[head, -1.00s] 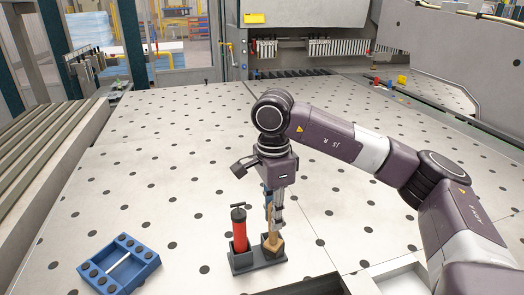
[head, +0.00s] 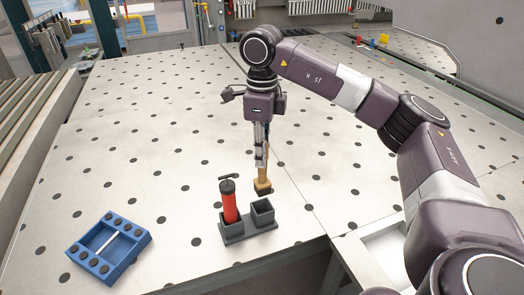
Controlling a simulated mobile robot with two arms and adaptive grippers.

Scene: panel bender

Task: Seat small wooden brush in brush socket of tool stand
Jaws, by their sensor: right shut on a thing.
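The small wooden brush (head: 263,181) hangs roughly upright, bristles down, from my right gripper (head: 261,160), which is shut on its handle. Its dark bristle end is just above and behind the tool stand's square brush socket (head: 262,212), apart from it as far as I can tell. The socket looks empty. The dark grey tool stand (head: 234,230) rests on the perforated table, with a red cylindrical tool with a black top (head: 229,204) in its left holder. My left gripper is not in view.
A blue tray (head: 82,259) with several dark round pieces and a pale bar lies on the perforated table (head: 150,130) at left. The table's front edge and a pale bin (head: 385,245) are near the stand. The table behind is largely clear.

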